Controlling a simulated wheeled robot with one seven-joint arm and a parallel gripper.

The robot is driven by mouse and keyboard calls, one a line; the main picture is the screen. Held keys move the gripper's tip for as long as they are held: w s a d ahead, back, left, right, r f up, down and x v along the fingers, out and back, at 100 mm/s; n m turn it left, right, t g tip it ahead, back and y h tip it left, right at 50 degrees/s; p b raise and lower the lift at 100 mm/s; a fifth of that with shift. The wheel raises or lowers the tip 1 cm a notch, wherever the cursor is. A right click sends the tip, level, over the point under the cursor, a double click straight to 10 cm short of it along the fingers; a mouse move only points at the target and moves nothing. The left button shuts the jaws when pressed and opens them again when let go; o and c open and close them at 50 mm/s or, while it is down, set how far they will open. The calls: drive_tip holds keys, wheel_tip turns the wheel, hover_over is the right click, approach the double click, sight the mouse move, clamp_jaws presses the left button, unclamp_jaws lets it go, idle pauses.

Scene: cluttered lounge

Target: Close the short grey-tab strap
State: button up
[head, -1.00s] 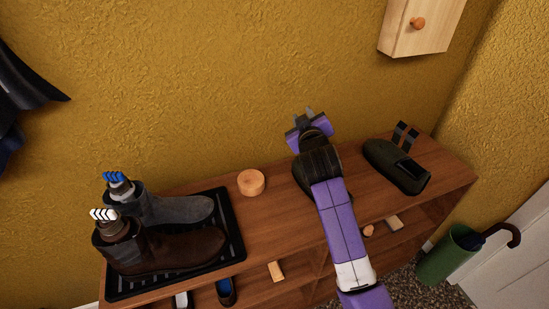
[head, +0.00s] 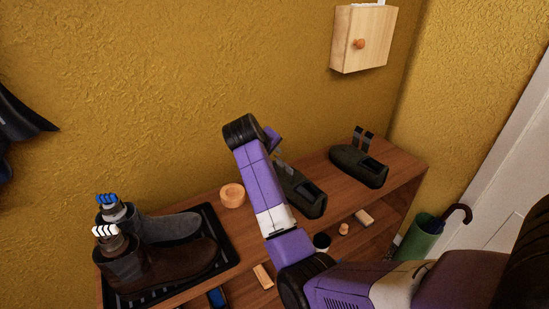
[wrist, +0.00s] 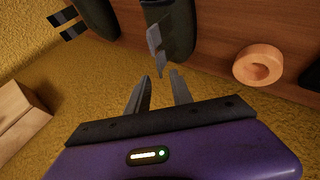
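A dark shoe (head: 304,194) stands in the middle of the shelf top, partly behind my arm. Grey strap tabs (head: 281,158) stand up from it. In the wrist view the shoe (wrist: 177,30) is at the top, with two grey tabs (wrist: 154,38) pointing down toward my gripper (wrist: 160,76). I cannot tell which strap is the shorter. My gripper is open and empty, its two fingers apart. The lower tab's end lies just ahead of the gap between the fingertips. In the head view the fingers are hard to make out beside the purple hand.
Another dark shoe (head: 357,168) with raised dark straps stands at the right. A round wooden piece (head: 232,196) sits left of my arm. Boots (head: 150,265) stand on a black tray (head: 229,249). A wooden wall box (head: 364,40) hangs above, and a green umbrella stand (head: 418,238) is at the right.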

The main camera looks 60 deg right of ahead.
drive_tip(key=shift+x, duration=2.4)
clamp_jaws()
